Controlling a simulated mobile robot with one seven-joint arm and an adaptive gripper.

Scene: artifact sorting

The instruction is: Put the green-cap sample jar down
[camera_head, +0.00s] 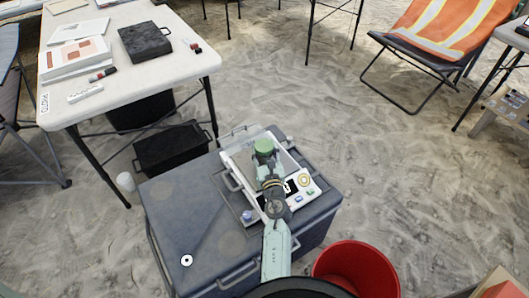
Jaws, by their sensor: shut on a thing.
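The green cap of the sample jar (263,146) shows just beyond the end of my arm. My gripper (265,157) is shut on the jar; the arm hides most of the jar's body and the fingertips. The jar is over the plate of a white bench scale (229,165) with a dark display and small coloured buttons. I cannot tell whether the jar touches the plate. The scale sits on a grey-blue case (185,220).
A white table (120,25) at the upper left holds papers, a black box (145,42) and markers. A black crate (172,148) lies on the sand behind the case. A red bucket (365,267) stands at the lower right. An orange-draped chair (440,30) is farther right.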

